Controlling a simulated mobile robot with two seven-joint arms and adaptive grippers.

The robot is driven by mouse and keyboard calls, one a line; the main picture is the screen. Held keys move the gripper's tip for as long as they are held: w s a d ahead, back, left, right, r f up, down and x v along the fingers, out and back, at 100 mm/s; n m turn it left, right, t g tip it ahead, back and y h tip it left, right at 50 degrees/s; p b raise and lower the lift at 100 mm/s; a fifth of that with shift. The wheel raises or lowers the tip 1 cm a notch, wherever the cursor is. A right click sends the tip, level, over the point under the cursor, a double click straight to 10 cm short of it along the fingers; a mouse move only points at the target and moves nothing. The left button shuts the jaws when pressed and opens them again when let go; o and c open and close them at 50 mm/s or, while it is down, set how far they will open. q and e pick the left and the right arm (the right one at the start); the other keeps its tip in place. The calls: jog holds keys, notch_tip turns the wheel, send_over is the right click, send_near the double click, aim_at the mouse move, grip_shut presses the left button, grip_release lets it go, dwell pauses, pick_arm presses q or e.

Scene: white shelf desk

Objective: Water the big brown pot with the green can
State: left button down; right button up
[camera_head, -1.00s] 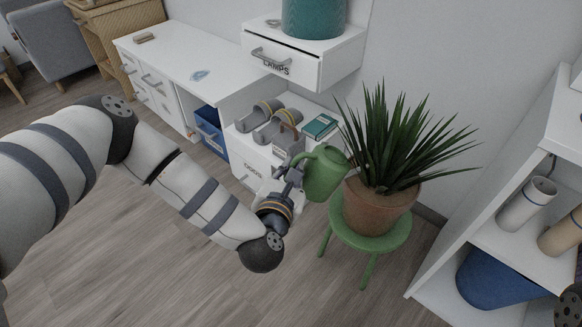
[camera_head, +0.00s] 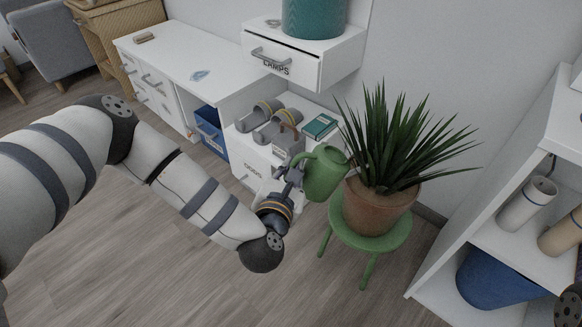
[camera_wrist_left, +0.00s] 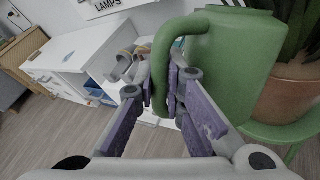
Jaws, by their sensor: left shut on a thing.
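The green can (camera_head: 324,174) is held in the air by my left gripper (camera_head: 292,174), which is shut on its handle. In the left wrist view the can (camera_wrist_left: 230,65) fills the upper right, and the gripper (camera_wrist_left: 165,88) closes around the looped handle. The big brown pot (camera_head: 375,208) holds a spiky green plant (camera_head: 392,145) and stands on a green stool (camera_head: 372,240). The can is just left of the pot, its upper part near the pot's rim; I cannot tell if they touch. The pot also shows in the left wrist view (camera_wrist_left: 287,97). My right gripper is not in view.
A white desk (camera_head: 190,62) with drawers runs along the wall at the back left. Sandals (camera_head: 270,122) and a green book (camera_head: 320,125) lie on a low white cabinet behind the can. A white shelf (camera_head: 440,275) with rolls and a blue bin (camera_head: 495,280) stands right.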

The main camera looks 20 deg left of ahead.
pick_arm(q)
jog(key=shift+w+d+r+p, duration=0.15)
jog(key=shift+r+p, duration=0.25)
jog(key=shift+p, duration=0.1)
dwell(4.4)
jog(key=shift+r+m+p, duration=0.2)
jog(key=shift+m+p, duration=0.1)
jog(key=shift+m, duration=0.1)
